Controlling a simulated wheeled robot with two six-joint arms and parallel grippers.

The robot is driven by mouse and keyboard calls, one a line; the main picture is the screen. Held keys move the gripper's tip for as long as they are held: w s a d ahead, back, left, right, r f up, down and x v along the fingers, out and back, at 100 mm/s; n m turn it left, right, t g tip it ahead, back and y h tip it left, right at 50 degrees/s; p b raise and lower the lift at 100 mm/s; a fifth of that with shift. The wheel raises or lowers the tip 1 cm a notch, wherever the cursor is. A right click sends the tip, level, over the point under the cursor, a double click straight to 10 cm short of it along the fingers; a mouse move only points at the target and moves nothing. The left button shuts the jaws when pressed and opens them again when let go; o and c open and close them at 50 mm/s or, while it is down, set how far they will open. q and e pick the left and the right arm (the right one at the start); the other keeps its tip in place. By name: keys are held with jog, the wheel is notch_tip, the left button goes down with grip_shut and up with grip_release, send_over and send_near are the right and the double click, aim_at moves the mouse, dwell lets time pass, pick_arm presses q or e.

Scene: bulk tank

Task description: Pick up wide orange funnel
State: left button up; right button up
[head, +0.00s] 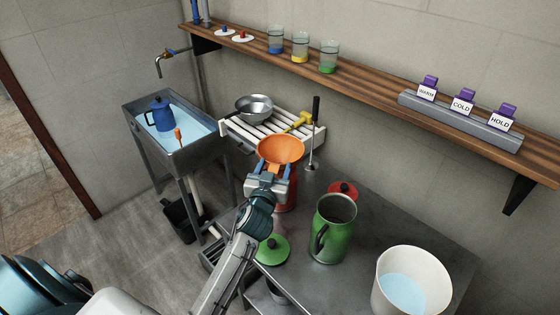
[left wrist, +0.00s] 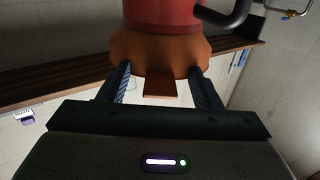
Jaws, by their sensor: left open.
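The wide orange funnel (head: 281,149) sits mouth up on top of a red pot (head: 291,195) at the table's back left. My left gripper (head: 269,178) is at the near side of the funnel, just below its rim. Its jaws are open. In the left wrist view, the funnel (left wrist: 155,53) shows below the red pot (left wrist: 165,15), as that view looks upside down. The two fingertips (left wrist: 161,78) stand apart on either side of a small orange-brown tab; I cannot tell whether they touch it. My right gripper is not in view.
A green pot (head: 333,230), its green lid (head: 272,250), a red lid (head: 343,189) and a white bucket (head: 411,283) of liquid stand on the grey table (head: 440,243). A slatted rack (head: 240,132) holds a metal bowl (head: 254,107). A wall shelf (head: 375,83) runs behind.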

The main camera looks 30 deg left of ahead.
pick_arm(q)
jog(key=shift+s, duration=0.1)
jog(key=c, duration=1.2)
